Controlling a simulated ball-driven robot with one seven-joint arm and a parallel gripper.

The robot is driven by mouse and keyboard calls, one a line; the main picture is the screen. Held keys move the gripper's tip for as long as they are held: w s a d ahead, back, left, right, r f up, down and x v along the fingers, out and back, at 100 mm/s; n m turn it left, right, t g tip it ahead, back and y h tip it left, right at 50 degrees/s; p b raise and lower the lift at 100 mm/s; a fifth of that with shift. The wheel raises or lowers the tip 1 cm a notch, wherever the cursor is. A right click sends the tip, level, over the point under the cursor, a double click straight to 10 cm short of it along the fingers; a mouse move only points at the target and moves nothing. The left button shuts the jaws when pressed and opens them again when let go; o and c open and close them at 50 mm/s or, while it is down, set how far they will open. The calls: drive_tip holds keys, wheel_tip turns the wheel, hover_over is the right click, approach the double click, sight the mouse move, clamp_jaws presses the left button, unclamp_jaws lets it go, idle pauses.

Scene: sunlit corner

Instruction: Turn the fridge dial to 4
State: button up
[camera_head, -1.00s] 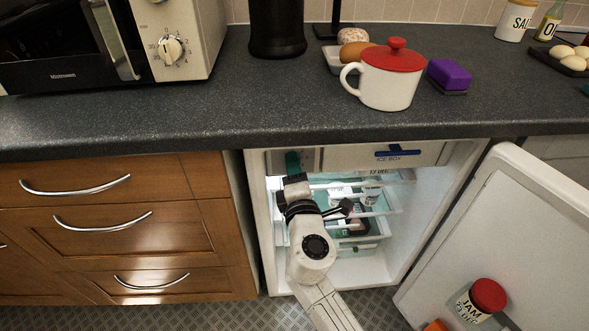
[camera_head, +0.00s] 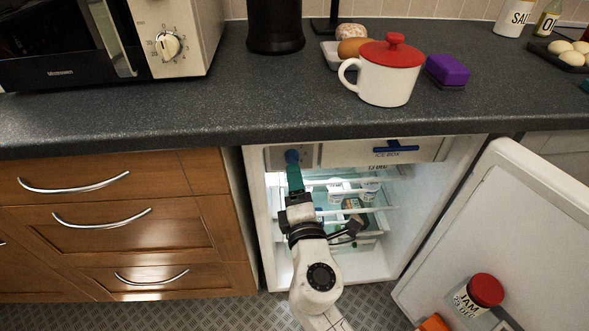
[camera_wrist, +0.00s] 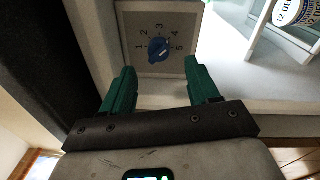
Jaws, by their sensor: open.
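The blue fridge dial (camera_head: 292,156) is on a grey panel at the upper left inside the open fridge. In the wrist view the dial (camera_wrist: 158,49) sits on a square plate with the numbers 1 to 5 around its upper half. I cannot tell surely which number it points to. My gripper (camera_head: 295,178) has green fingers and is just below the dial in the head view. In the wrist view my gripper (camera_wrist: 158,68) is open, with one finger to each side below the dial, and nothing between them. I see no contact with the dial.
The fridge door (camera_head: 470,230) stands open on the right, with a jam jar (camera_head: 486,290) on it. The worktop (camera_head: 300,115) overhangs the fridge. The ice box (camera_head: 385,152) is right of the dial, and shelves with tubs lie below. Wooden drawers (camera_head: 130,225) are on the left.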

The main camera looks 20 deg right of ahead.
drive_tip(key=v, duration=0.5)
drive_tip(key=shift+s, duration=0.1)
idle(0.3)
drive_tip(key=s+d+f+m+g+h, duration=0.2)
drive_tip(key=s+d+f+m+g, duration=0.35)
drive_tip(key=d, duration=0.25)
drive_tip(key=s+d+f+m+g+h, duration=0.1)
drive_tip(key=s+d+f+m+g, duration=0.35)
drive_tip(key=d+m, duration=0.25)
drive_tip(key=s+a+f+m+g+y, duration=0.25)
drive_tip(key=s+f+y, duration=0.2)
drive_tip(key=s, duration=0.45)
drive_tip(key=s+a+f+m+g+y, duration=0.25)
drive_tip(key=s+f+g, duration=0.2)
drive_tip(key=s, duration=0.35)
wheel_tip(320, 180, up, 20)
drive_tip(key=p, duration=2)
drive_tip(key=shift+s+y, duration=0.3)
drive_tip(key=shift+s, duration=0.2)
